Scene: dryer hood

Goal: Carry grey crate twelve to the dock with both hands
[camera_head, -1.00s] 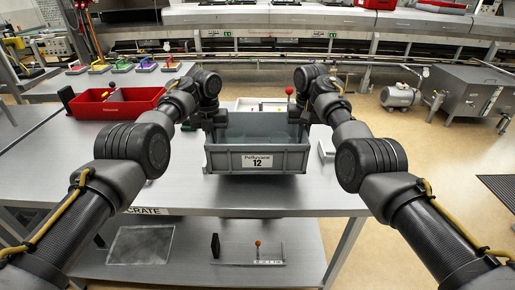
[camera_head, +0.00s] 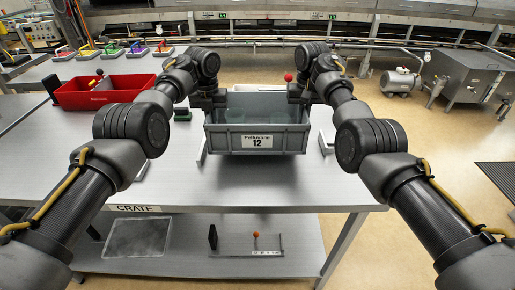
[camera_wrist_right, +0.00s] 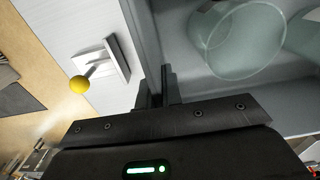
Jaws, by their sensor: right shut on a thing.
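Grey crate twelve (camera_head: 222,141), labelled "Pelluvane 12", is level over the table in the head view, with clear glassware (camera_wrist_right: 238,42) inside. My right gripper (camera_head: 299,97) is shut on the crate's right wall. In the right wrist view that wall (camera_wrist_right: 146,35) runs between its fingers. My left gripper (camera_head: 212,99) is at the crate's left wall and appears closed on it; its fingertips are hard to make out. The gap under the crate cannot be judged.
The grey table (camera_head: 70,165) has white brackets (camera_head: 327,142) on both sides of the crate. A red bin (camera_head: 100,93) stands at the left. A red ball (camera_head: 288,77) shows behind the crate. Open floor lies right, with a small tank (camera_head: 402,80) and a metal cabinet (camera_head: 475,82).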

